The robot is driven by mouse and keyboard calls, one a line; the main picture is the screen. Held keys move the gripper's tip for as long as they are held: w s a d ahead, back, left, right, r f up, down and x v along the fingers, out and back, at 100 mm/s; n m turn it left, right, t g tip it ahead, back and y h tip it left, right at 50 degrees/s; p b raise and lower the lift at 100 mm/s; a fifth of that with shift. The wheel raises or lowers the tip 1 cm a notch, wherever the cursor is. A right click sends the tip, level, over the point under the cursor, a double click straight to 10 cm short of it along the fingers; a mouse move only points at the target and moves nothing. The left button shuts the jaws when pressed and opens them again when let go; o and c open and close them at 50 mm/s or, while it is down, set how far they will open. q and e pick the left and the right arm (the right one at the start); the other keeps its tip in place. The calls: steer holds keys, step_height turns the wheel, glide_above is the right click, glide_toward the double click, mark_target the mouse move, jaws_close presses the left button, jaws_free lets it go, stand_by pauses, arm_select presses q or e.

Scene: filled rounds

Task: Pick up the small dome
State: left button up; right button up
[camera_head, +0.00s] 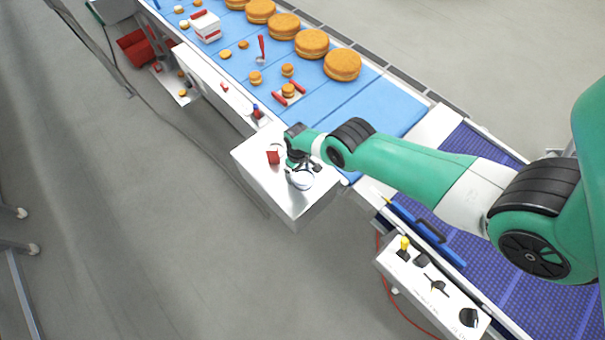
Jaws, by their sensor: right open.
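A small pale, shiny round thing (302,180), which looks like the small dome, sits on the metal stand (258,172) beside the conveyor. My right gripper (297,168) points down at it, with dark fingers close to its upper left side. The right gripper is open. The fingers partly cover the dome, and I cannot tell whether they touch it. My left gripper is not in view.
The blue conveyor (345,115) carries several large and small filled rounds. A control panel (430,285) lies at the lower right.

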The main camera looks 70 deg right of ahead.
steer(key=shift+r, duration=0.1)
steer(key=c, duration=1)
steer(key=shift+r, duration=0.1)
step_height(320, 180, up, 10)
steer(key=p, duration=1)
